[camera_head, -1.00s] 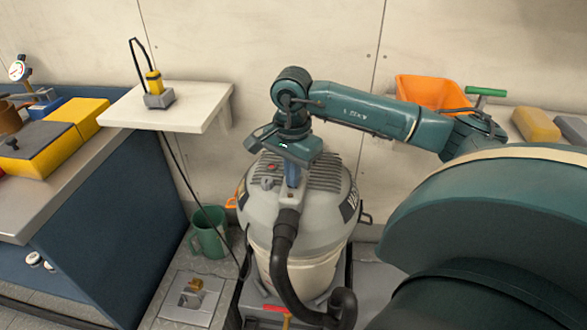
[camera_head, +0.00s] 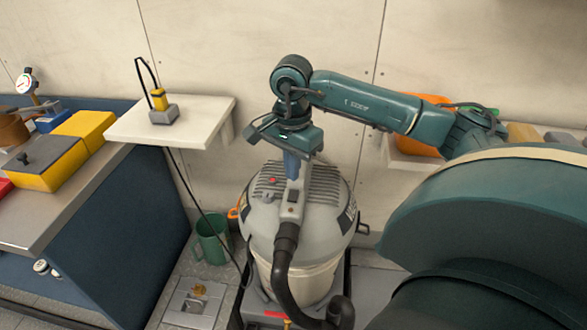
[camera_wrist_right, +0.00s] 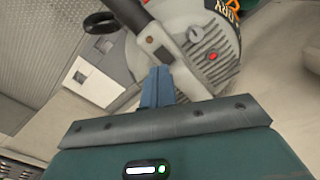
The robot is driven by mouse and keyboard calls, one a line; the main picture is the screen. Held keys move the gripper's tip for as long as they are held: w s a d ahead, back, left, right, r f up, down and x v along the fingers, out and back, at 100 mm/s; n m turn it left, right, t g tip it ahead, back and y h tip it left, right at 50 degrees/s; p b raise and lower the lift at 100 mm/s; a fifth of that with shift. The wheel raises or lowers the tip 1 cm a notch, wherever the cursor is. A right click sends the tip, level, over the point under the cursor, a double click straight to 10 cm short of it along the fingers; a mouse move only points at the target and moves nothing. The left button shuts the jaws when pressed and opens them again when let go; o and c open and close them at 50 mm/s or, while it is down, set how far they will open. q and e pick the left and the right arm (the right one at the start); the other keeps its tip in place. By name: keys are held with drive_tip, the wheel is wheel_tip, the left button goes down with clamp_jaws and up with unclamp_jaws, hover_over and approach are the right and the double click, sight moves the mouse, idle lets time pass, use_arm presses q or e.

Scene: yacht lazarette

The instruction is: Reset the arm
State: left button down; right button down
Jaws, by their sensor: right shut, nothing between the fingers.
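My right arm reaches in from the right in the head view, with its forearm level and its wrist bent down. My right gripper (camera_head: 291,178) points down over the top of a grey and cream vacuum cleaner (camera_head: 335,225). Its blue fingers are shut together with nothing between them; they also show in the wrist view (camera_wrist_right: 157,88). Beyond them there is the vacuum's lid (camera_wrist_right: 207,50), with a red button and vent slots. I cannot tell the exact gap between fingertips and vacuum. My left gripper is not in view.
A white shelf (camera_head: 205,122) holds a small yellow and grey device (camera_head: 161,106). A workbench (camera_head: 60,210) with yellow boxes stands at left. A green mug (camera_head: 211,240) is on the floor beside the vacuum. An orange bin (camera_head: 415,146) is partly behind my forearm.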

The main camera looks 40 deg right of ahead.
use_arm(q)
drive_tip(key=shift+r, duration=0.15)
use_arm(e)
drive_tip(key=shift+r, duration=0.2)
